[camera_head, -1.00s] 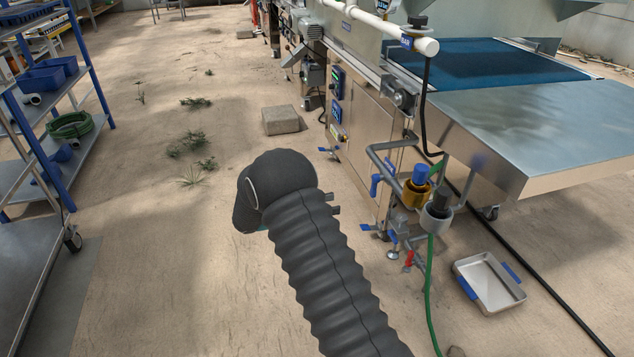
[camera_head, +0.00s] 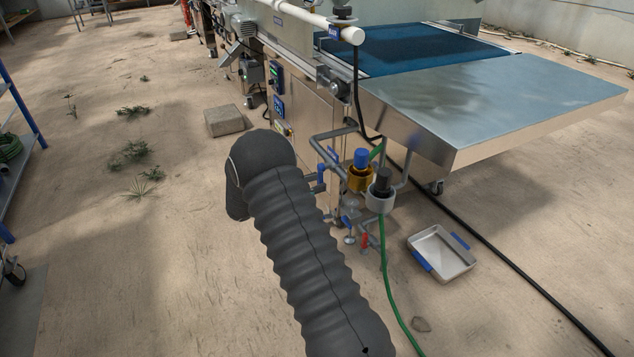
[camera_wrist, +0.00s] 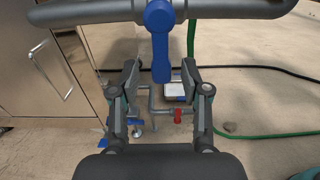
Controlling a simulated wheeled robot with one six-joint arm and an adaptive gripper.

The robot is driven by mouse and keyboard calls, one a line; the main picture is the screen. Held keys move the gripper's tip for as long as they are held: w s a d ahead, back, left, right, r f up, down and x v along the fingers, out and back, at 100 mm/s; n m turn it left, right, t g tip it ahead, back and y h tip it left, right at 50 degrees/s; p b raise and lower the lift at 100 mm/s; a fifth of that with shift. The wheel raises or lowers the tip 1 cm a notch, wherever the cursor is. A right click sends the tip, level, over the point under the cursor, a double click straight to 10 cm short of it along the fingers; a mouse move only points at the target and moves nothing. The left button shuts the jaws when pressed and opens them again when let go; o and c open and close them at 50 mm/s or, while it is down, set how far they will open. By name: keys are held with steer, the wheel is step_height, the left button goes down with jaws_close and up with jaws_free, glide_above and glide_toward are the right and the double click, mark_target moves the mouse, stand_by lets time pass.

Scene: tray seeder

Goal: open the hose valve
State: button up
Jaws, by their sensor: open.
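A blue valve lever (camera_wrist: 160,45) hangs down from a grey horizontal pipe (camera_wrist: 225,10) in the wrist view. My gripper (camera_wrist: 160,86) is open, with its two fingers on either side of the lever's lower end and no clear contact. In the head view a blue lever (camera_head: 321,173) shows just right of my arm; my gripper is hidden there. A small red valve handle (camera_wrist: 178,116) sits lower down, and also shows in the head view (camera_head: 365,241). The green hose (camera_head: 386,290) runs down from the pipework to the floor. I cannot tell which handle is the hose valve.
A brass-coloured regulator (camera_head: 360,178) and a grey one (camera_head: 380,198) stand on the pipework. The machine's metal table (camera_head: 500,95) overhangs at right. A metal tray (camera_head: 440,253) and black cable (camera_head: 500,262) lie on the floor.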

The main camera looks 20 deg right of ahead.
steer(key=shift+d, duration=0.4)
steer(key=shift+c, duration=0.3)
jaws_close()
steer(key=shift+d, duration=0.1)
steer(key=shift+w+a+r+m+b, duration=0.1)
steer(key=shift+w+r+m+b, duration=0.8)
steer(key=shift+m+b, duration=1.85)
steer(key=shift+w+a+r+m+b, duration=0.15)
steer(key=shift+w+r+m+b, duration=0.7)
steer(key=shift+m+b, duration=1.85)
steer(key=shift+w+a+r+m+b, duration=0.1)
steer(key=shift+w+r+m+b, duration=0.8)
steer(key=shift+m+b, duration=1.85)
steer(key=shift+m+p, duration=0.75)
steer(key=shift+m, duration=0.15)
